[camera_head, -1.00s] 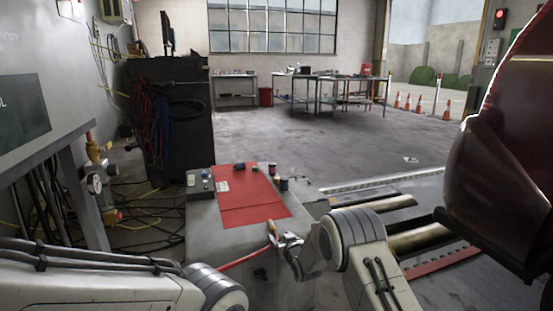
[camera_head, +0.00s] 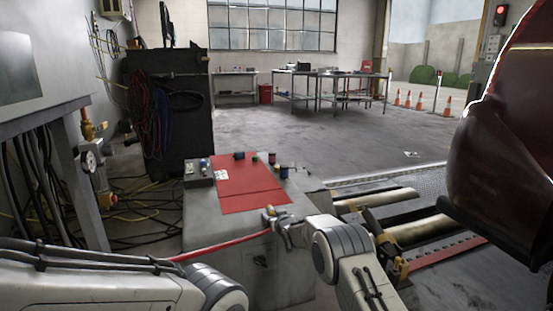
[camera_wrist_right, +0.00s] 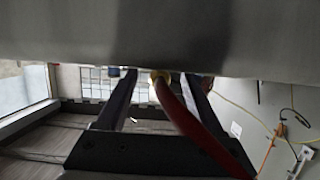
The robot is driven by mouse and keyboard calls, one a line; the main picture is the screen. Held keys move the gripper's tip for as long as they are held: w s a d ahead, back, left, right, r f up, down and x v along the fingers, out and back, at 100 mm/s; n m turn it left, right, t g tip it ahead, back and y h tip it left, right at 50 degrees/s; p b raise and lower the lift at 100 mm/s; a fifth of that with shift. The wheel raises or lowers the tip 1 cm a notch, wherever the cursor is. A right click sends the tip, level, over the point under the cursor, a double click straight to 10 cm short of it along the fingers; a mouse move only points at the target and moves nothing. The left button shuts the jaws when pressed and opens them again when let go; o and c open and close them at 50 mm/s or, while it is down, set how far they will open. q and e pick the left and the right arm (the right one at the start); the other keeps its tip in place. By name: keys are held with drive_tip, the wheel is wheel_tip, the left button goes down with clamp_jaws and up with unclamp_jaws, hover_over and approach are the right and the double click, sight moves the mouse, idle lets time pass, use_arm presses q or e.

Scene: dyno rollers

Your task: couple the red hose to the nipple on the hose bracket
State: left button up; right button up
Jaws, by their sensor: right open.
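The red hose (camera_head: 225,243) runs from behind my left arm, across the front of the grey cabinet, to my right gripper (camera_head: 273,217). Its brass end (camera_head: 270,210) shows at the gripper, near the cabinet's front right corner. In the right wrist view, the brass end (camera_wrist_right: 160,77) and red hose (camera_wrist_right: 183,108) lie between the two dark fingers of my right gripper (camera_wrist_right: 163,76), which is open. I cannot tell whether a finger touches the hose. My left arm is at the lower left, its gripper out of view. I cannot make out the hose bracket or nipple.
The grey cabinet (camera_head: 205,228) carries a red mat (camera_head: 235,180), a small box (camera_head: 198,174) and several small spools. A gauge with brass fittings (camera_head: 90,158) stands at left. Rollers (camera_head: 420,230) and a dark red car body (camera_head: 505,180) are at right.

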sight(273, 214)
clamp_jaws()
drive_tip(key=shift+r+p, duration=2.1)
drive_tip(key=shift+r, duration=0.95)
drive_tip(key=shift+s+d+r+p, duration=0.1)
drive_tip(key=shift+d+p, duration=0.05)
drive_tip(key=shift+p, duration=0.2)
drive_tip(key=s+d+r+m+h+p, duration=0.1)
drive_tip(key=s+d+r+p, duration=0.5)
drive_tip(key=s+r+p, duration=0.4)
drive_tip(key=s+d+r+m+h+p, duration=0.1)
drive_tip(key=s+d+r+h+p, duration=0.1)
drive_tip(key=s+d+r+p, duration=0.5)
drive_tip(key=s+d+r+m+h+p, duration=0.1)
drive_tip(key=s+d+r+p, duration=0.5)
drive_tip(key=s+r+p, duration=0.6)
drive_tip(key=s+p, duration=0.6)
drive_tip(key=p, duration=0.6)
drive_tip(key=shift+s+d+r+m+t+h, duration=0.2)
drive_tip(key=shift+r+m+t+h, duration=0.1)
drive_tip(key=shift+r+t, duration=0.1)
